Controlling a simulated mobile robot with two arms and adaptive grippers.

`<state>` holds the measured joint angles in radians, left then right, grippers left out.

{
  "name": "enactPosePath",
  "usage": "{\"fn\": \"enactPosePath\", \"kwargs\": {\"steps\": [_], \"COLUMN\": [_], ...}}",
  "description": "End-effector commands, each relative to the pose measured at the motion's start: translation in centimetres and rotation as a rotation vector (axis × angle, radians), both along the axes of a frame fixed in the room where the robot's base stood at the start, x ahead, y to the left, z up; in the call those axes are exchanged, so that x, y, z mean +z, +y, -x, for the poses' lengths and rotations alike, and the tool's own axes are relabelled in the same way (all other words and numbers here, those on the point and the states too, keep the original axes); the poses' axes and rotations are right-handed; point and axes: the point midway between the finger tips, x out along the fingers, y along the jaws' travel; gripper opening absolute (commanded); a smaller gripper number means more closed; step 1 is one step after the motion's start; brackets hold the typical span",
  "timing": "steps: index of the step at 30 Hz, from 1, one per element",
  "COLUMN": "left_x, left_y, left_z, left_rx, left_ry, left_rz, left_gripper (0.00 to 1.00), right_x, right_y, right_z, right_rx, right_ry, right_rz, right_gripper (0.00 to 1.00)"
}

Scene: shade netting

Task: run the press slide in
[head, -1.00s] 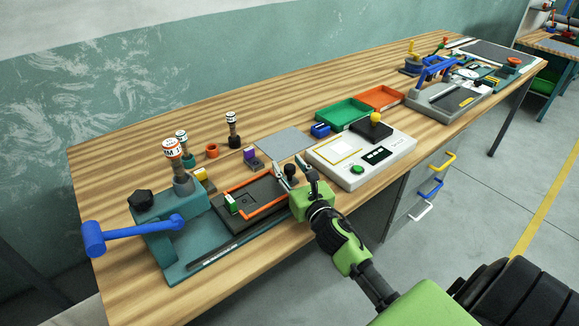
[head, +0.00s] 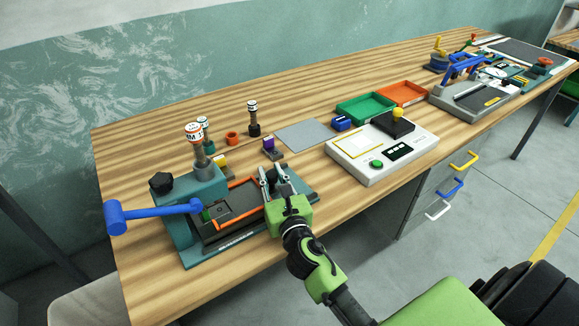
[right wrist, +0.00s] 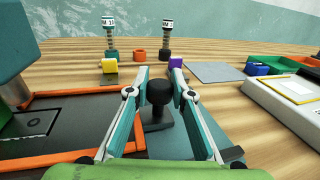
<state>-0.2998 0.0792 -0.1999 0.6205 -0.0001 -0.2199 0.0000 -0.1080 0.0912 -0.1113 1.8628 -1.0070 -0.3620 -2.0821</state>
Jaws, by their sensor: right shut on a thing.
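The teal press (head: 190,200) stands at the left end of the bench, with a blue lever (head: 155,213) pointing left and a black star knob. Its dark slide with an orange frame (head: 237,227) lies on the teal base, its left end close to or under the press head. My right gripper (head: 272,180) is shut on the slide's black knob at the right end. The right wrist view shows this knob (right wrist: 158,95) upright between the two fingers. A small green piece at the slide's left end is partly hidden by the press. My left gripper is not in view.
Stamps with white tops (head: 252,115), an orange ring (head: 232,138) and a purple block (head: 268,144) stand behind the slide. A grey mat (head: 304,134) and a white control panel (head: 365,165) lie to the right. Green and orange trays (head: 365,107) stand behind the panel.

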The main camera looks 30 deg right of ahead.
Motion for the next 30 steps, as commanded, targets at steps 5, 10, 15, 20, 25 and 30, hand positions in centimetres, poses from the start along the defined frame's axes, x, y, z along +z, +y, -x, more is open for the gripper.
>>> {"fn": "enactPosePath", "kwargs": {"steps": [5, 10, 15, 20, 25, 30], "left_x": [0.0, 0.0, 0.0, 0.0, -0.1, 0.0], "left_y": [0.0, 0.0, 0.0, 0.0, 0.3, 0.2], "left_z": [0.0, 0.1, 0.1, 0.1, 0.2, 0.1], "left_rx": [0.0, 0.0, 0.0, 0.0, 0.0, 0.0], "left_ry": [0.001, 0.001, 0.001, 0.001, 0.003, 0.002], "left_rz": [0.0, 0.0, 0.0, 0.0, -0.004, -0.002], "left_gripper": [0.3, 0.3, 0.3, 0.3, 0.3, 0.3], "right_x": [-0.1, -0.1, -0.1, 0.0, 0.0, -0.1], "right_y": [0.8, 0.9, 0.8, 0.7, 0.7, 1.1], "right_z": [0.1, 0.1, 0.1, 0.1, 0.3, 2.3], "right_rx": [0.003, 0.005, 0.005, 0.003, 0.002, 0.002], "right_ry": [0.001, 0.002, 0.001, 0.0, 0.0, 0.002], "right_rz": [0.001, -0.001, -0.001, 0.0, 0.001, 0.001], "right_gripper": [0.0, 0.0, 0.39, 0.39, 0.39, 0.39]}}
